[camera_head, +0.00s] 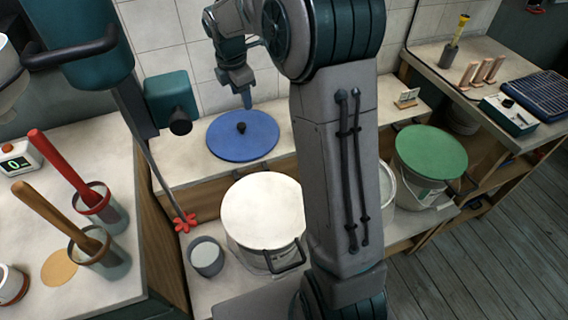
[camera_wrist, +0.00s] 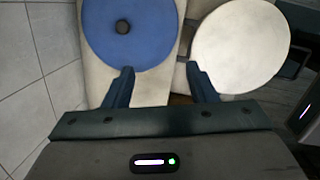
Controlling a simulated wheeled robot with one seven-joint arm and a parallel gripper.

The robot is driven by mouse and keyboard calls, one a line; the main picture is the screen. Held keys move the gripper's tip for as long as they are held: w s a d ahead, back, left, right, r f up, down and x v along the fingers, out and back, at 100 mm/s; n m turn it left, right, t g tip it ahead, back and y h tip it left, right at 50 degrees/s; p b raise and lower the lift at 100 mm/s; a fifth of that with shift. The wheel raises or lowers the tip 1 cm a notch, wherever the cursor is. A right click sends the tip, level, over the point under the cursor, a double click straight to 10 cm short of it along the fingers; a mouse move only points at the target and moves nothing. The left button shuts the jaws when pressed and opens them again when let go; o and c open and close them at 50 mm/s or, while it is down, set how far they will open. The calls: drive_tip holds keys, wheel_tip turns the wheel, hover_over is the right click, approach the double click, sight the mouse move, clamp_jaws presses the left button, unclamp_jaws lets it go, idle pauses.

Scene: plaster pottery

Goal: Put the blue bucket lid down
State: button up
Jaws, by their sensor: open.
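The blue bucket lid (camera_head: 243,136) is a flat blue disc with a dark knob in its middle. It lies flat on the raised back ledge (camera_head: 184,165), close to the tiled wall. The wrist view also shows the lid (camera_wrist: 128,50), with its knob clear of the fingers. My gripper (camera_head: 247,101) is above the lid near the wall side. In the wrist view, the two fingers of my gripper (camera_wrist: 161,82) are spread apart with nothing between them. The lid is not held.
A white-topped bucket (camera_head: 262,212) stands in front of the ledge, with a small grey cup (camera_head: 207,257) beside it. A green-lidded bucket (camera_head: 430,152) stands to the right. Pots with red and brown handles (camera_head: 100,207) stand on the left counter. A small card stand (camera_head: 407,97) is on the ledge.

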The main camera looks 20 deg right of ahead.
drive_tip(key=s+d+r+m+t+y, duration=0.1)
drive_tip(key=s+r+m, duration=0.1)
drive_tip(key=s+m, duration=1.8)
drive_tip(key=shift+s+r+m, duration=0.15)
drive_tip(key=shift+s+m, duration=0.25)
drive_tip(key=shift+s, duration=4.45)
drive_tip(key=shift+c, duration=0.3)
